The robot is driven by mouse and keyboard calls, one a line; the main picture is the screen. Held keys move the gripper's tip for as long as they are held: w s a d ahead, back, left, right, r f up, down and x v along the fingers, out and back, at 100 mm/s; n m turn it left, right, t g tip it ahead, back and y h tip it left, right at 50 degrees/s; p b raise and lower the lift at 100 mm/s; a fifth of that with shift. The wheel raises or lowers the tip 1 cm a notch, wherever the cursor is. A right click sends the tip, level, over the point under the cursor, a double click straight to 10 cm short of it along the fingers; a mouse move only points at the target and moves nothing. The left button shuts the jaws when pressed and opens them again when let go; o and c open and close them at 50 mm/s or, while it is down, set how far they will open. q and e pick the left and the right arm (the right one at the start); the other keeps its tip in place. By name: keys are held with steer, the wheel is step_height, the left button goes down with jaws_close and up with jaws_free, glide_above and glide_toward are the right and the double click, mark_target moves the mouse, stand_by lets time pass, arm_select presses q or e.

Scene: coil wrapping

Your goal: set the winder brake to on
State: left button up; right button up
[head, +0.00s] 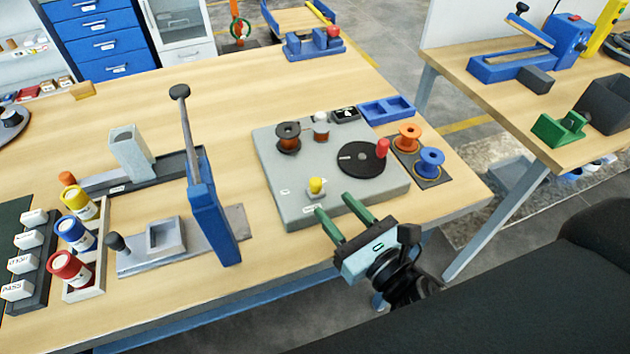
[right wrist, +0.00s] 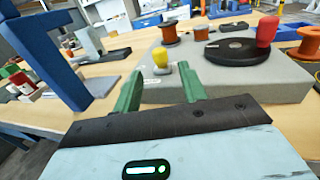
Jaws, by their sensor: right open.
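The winder (head: 278,208) is a flat grey block on the wooden table, with a black disc (head: 358,160) bearing a red handle (head: 383,148). A small yellow knob (head: 316,185) stands at its front edge, near small white labels. I cannot read whether this knob is the brake or how it is set. In the right wrist view the yellow knob (right wrist: 160,56) shows upright between my green fingers, farther off. My right gripper (head: 335,206) is open and empty at the winder's front edge, its fingers pointing toward the knob. My left gripper is not in view.
Copper-coloured spools (head: 288,138) stand on the winder's back left. Orange (head: 408,137) and blue (head: 430,161) spools sit right of it. A tall blue lever press (head: 213,205) stands left. Bare tabletop lies between press and winder.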

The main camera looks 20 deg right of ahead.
mark_target(319, 189)
steer(key=shift+p+x, duration=0.4)
steer(key=shift+x, duration=3.2)
jaws_close()
